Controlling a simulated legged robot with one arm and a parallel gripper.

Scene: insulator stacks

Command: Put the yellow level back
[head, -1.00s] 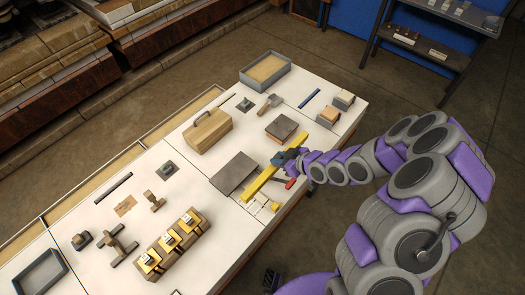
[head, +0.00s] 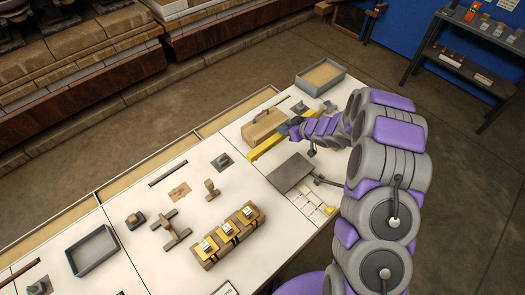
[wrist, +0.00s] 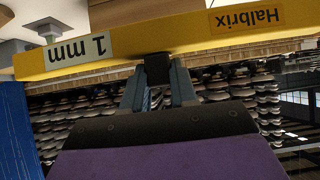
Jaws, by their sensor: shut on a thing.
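The yellow level (head: 266,146) is a long straight bar. It shows at a slant in the head view, in front of the wooden carry box (head: 264,126) and beyond the dark grey slab (head: 291,173). My gripper (head: 288,131) is shut on it. In the wrist view the level (wrist: 185,42) crosses the top, with a "1 mm" label and an upside-down "Halbrix" label. The gripper's fingers (wrist: 157,70) meet its lower edge near the middle. I cannot tell the exact gap between level and table.
A grey sand-filled tray (head: 320,76) stands at the far end of the table. A wooden block with gold plates (head: 229,236), a wooden cross piece (head: 171,228) and an empty grey tray (head: 92,251) are nearer. Bare white tabletop (head: 235,188) lies left of the slab.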

